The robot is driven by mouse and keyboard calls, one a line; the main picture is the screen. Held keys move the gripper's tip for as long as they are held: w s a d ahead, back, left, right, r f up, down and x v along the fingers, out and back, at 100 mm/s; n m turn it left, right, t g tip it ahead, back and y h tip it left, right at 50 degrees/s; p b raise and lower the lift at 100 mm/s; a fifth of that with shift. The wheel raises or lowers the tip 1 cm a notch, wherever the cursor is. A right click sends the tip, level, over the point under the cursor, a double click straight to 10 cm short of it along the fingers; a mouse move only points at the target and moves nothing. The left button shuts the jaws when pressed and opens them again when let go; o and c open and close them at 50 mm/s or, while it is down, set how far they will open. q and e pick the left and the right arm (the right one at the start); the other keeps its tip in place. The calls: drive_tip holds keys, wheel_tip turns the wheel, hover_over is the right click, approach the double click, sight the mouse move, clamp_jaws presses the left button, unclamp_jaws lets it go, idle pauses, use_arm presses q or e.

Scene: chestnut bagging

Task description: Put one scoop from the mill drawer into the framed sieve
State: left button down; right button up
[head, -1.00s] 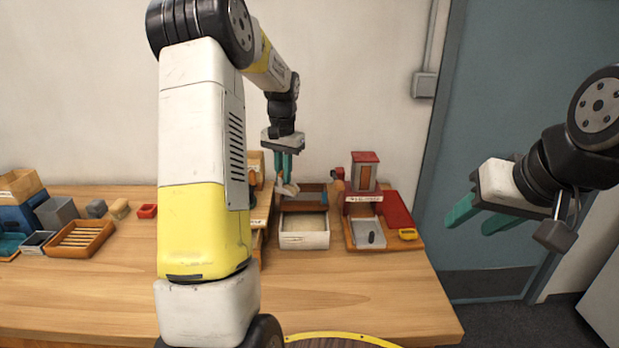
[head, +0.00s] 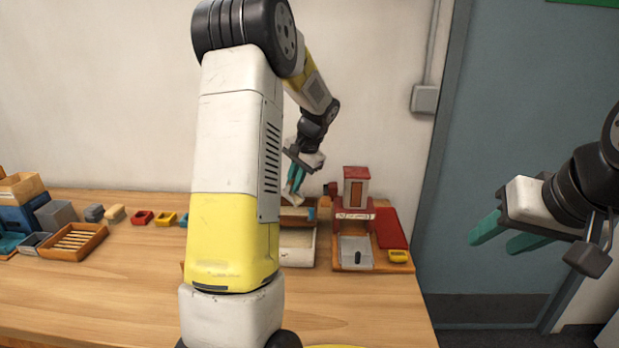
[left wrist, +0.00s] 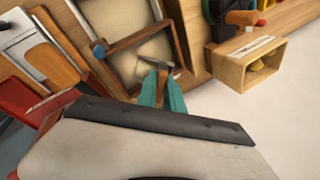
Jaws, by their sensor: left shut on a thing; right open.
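The scoop's bowl and any load cannot be made out. The gripper is over the back of a pale-walled tray (head: 298,258). A wooden frame (left wrist: 130,40) with a cream inside, apparently the framed sieve, lies just beyond the fingertips in the left wrist view. A wooden box with yellowish pieces (left wrist: 235,72), possibly the mill drawer, is to its right there. My right gripper (head: 490,235) is open and empty, off the table.
A red-trimmed unit (head: 354,188) with a grey tray (head: 356,250) stands right of the pale-walled tray. A yellow piece (head: 398,256) lies at its front. A slatted wooden tray (head: 73,241) is far left.

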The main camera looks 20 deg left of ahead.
use_arm(q)
drive_tip(key=shift+s+d+r+t+y, duration=0.1)
drive_tip(key=shift+s+d+t+y, duration=0.2)
drive_tip(key=shift+d+y, duration=0.4)
drive_tip(key=shift+s+d+f+t+y, duration=0.15)
drive_tip(key=shift+d+t+y, duration=0.2)
drive_tip(key=shift+y, duration=0.7)
drive_tip(key=shift+s+d+r+t+y, duration=0.2)
drive_tip(key=shift+d+t+y, duration=0.15)
drive_tip(key=shift+d+y, duration=0.35)
drive_tip(key=shift+a, duration=0.15)
drive_tip(key=shift+w+a+r+g+h, duration=0.1)
drive_tip(key=shift+w+a+g+h, duration=0.15)
drive_tip(key=shift+a+h, duration=0.3)
drive_tip(key=shift+w+a+g+h, duration=0.1)
drive_tip(key=shift+a+g+h, duration=0.15)
drive_tip(key=shift+a+h, duration=0.25)
drive_tip(key=a+h, duration=0.1)
drive_tip(key=h, duration=0.1)
drive_tip(key=w+a+g+h, duration=0.1)
drive_tip(key=shift+f+h, duration=0.2)
drive_tip(key=shift+h, duration=0.2)
drive_tip(key=shift+w+a+r+g+h, duration=0.15)
drive_tip(key=shift+a+r+g+h, duration=0.3)
drive_tip(key=shift+r+h, duration=0.4)
drive_tip(key=shift+f, duration=0.2)
